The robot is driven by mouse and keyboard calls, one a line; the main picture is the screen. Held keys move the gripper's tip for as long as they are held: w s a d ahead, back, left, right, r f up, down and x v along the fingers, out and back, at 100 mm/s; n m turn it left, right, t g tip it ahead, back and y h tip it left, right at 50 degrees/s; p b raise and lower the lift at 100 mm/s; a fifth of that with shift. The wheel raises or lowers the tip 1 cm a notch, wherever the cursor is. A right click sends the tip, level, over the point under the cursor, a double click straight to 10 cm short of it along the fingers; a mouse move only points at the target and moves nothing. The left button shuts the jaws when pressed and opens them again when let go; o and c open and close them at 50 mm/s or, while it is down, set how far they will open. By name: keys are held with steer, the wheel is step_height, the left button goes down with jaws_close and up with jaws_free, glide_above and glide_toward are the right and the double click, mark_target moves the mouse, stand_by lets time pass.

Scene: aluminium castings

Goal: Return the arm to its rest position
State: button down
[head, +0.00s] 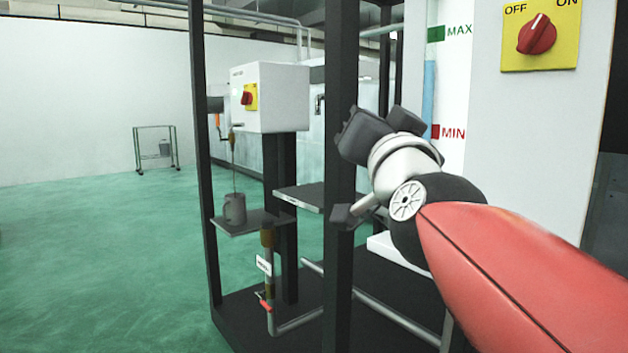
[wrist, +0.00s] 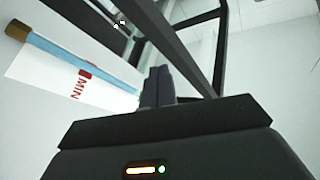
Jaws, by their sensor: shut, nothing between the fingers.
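My gripper (wrist: 159,72) shows in the wrist view with its two dark fingers together and nothing between them. In the head view my red and grey arm reaches in from the lower right. Its wrist end is in front of the dark frame and left of the white gauge panel; the fingers are hard to make out there. The level gauge (wrist: 90,78) with its blue column and red MIN mark lies left of the fingers in the wrist view. I cannot tell the exact gap between my gripper and the frame.
A dark post (head: 340,100) of the frame stands close to my wrist. A panel with a red OFF/ON knob (head: 537,34) is at upper right. A white switch box (head: 270,97), a shelf with a grey cup (head: 235,209) and pipework are behind. Green floor (head: 100,260) is clear at left.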

steer(key=s+d+f+n+g, duration=0.15)
steer(key=f+g, duration=0.25)
steer(key=f, duration=0.6)
steer(key=s+f+n+g, duration=0.2)
steer(key=f+g, duration=0.1)
steer(key=f, duration=0.7)
steer(key=s+d+f+g+h, duration=0.1)
steer(key=s+d+f+g, duration=0.2)
steer(key=s+f, duration=0.3)
steer(key=s+d+f+g+h, duration=0.1)
steer(key=s+d+f+g, duration=0.2)
steer(key=f, duration=1.2)
steer(key=s+g, duration=0.2)
steer(key=s, duration=0.2)
steer(key=shift+s+f+g, duration=0.2)
steer(key=shift+s+g, duration=0.1)
steer(key=shift+g, duration=0.1)
steer(key=shift+d, duration=0.2)
